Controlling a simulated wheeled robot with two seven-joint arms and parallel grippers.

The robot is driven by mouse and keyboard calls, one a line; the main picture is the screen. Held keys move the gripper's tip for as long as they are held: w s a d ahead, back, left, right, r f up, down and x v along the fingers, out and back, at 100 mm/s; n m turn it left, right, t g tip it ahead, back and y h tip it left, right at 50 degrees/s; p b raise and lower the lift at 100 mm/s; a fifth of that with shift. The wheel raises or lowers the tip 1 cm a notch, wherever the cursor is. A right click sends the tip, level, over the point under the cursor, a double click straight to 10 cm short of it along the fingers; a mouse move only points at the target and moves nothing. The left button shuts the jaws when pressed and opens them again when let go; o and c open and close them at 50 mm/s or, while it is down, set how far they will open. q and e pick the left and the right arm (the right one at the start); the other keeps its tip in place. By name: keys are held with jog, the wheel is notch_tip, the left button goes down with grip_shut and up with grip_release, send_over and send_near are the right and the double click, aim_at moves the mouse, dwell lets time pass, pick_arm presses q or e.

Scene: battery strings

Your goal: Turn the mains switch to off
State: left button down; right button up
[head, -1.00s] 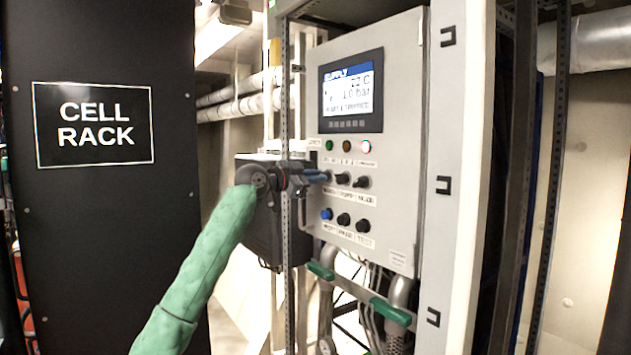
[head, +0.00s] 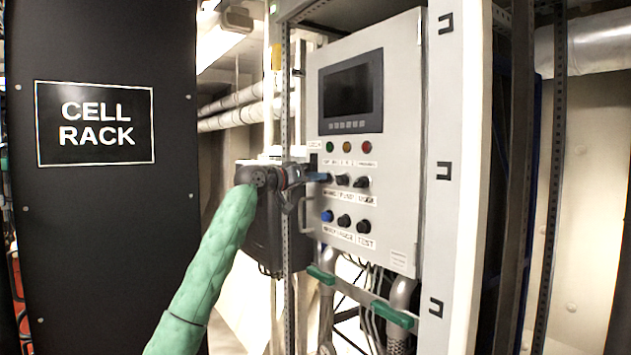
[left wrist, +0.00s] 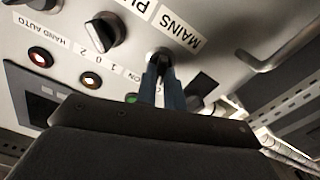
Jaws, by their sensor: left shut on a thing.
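The mains switch (left wrist: 160,58) is a black rotary knob on the grey control panel (head: 408,120). It is the leftmost of three knobs in the upper row, and the label MAINS shows beside it in the left wrist view. My left gripper (head: 324,177) reaches the panel from the left. Its blue fingers (left wrist: 162,82) are shut on the mains switch and partly hide it. The panel's screen (head: 351,91) is dark. My right gripper is not in view.
Two more knobs (head: 342,180) (head: 362,182) sit right of the switch. Below are a blue button (head: 327,216) and two black knobs. Green, amber and red lamps (head: 348,146) sit above. A metal upright (head: 285,120) stands close to my left arm.

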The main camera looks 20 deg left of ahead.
pick_arm(q)
jog(key=n, duration=0.5)
jog(key=shift+a+r, duration=0.1)
jog(key=shift+r, duration=0.1)
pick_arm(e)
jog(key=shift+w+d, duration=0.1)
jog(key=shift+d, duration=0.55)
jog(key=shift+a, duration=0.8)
